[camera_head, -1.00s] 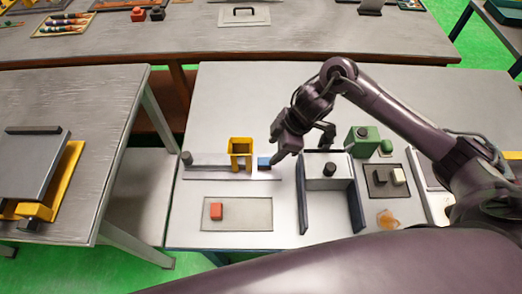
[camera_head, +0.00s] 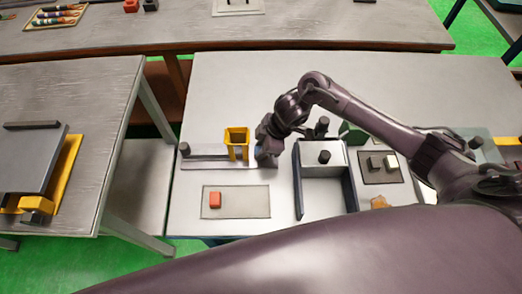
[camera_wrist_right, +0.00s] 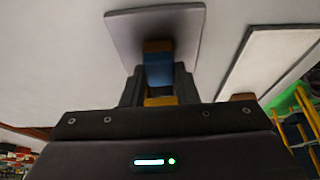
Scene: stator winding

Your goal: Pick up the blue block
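The blue block (camera_wrist_right: 158,70) sits between the two fingers of my right gripper (camera_wrist_right: 159,85) in the right wrist view. The fingers lie along both sides of it with no visible gap, so the gripper looks shut on it. An orange-yellow patch shows at each end of the block. In the head view my right gripper (camera_head: 263,154) is low at the right end of the grey rail plate (camera_head: 205,164), just right of the yellow open-topped holder (camera_head: 237,138). There the block is mostly hidden behind the gripper. My left gripper is not in view.
A white-and-dark open fixture (camera_head: 323,180) stands close on the right. A dark tray (camera_head: 371,178) with small blocks lies farther right. The table's back is clear.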

